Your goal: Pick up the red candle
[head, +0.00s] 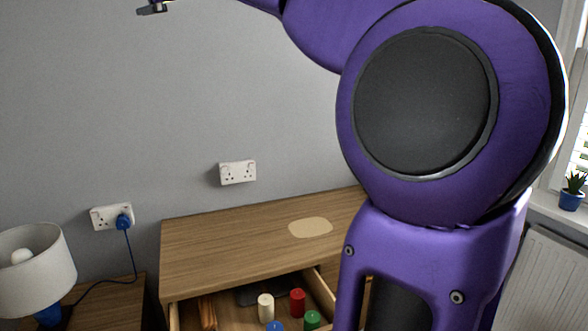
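The red candle (297,302) stands upright in an open drawer (320,292) of the wooden dresser, towards the drawer's right side. A white candle (265,307) stands to its left, a green one (312,320) just in front to its right, and a blue one (275,327) is cut by the lower picture edge. A small part of my gripper (152,8) shows at the top left edge, high above and far from the candle. Its fingers are mostly out of the picture, so its opening cannot be told.
The dresser top (240,240) is bare except for a flat beige oval (310,227). Brown items (207,312) and a dark flat thing (262,294) lie in the drawer. A lamp (35,270) stands left. My purple arm hides the dresser's right side.

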